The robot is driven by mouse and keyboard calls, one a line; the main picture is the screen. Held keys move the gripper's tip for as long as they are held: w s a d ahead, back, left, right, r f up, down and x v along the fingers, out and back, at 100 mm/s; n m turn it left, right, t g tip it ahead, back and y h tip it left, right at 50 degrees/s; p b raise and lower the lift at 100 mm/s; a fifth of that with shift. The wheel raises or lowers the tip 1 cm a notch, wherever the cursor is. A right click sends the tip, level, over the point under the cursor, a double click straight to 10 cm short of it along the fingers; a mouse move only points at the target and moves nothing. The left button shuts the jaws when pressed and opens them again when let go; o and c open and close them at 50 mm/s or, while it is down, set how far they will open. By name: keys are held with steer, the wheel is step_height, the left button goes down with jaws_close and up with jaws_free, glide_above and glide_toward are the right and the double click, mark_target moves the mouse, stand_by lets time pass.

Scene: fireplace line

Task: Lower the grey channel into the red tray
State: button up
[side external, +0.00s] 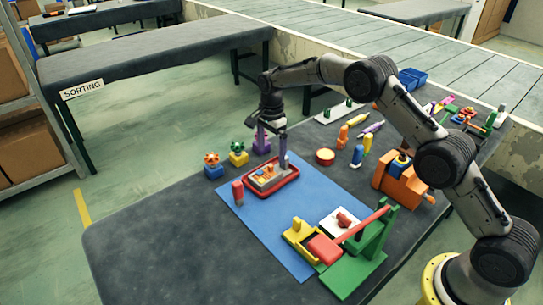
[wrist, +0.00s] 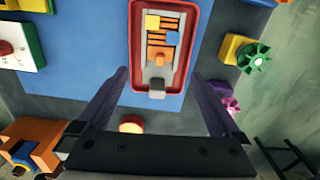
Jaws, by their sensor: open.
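The red tray (side external: 264,194) lies on a blue mat, and it fills the upper middle of the wrist view (wrist: 131,45). The grey channel (wrist: 148,73) lies inside the tray, within its rim.
The blue mat (side external: 250,222) has free room left of a green stand with a red lever (side external: 350,267). A red cylinder (side external: 238,193) stands near the tray. Yellow and blue blocks with toppers (side external: 238,156) stand behind. An orange box (side external: 400,188) is at right.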

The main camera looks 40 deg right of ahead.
step_height(320, 180, up, 4)
steer(key=shift+r, duration=0.15)
stand_by(0.3)
stand_by(0.5)
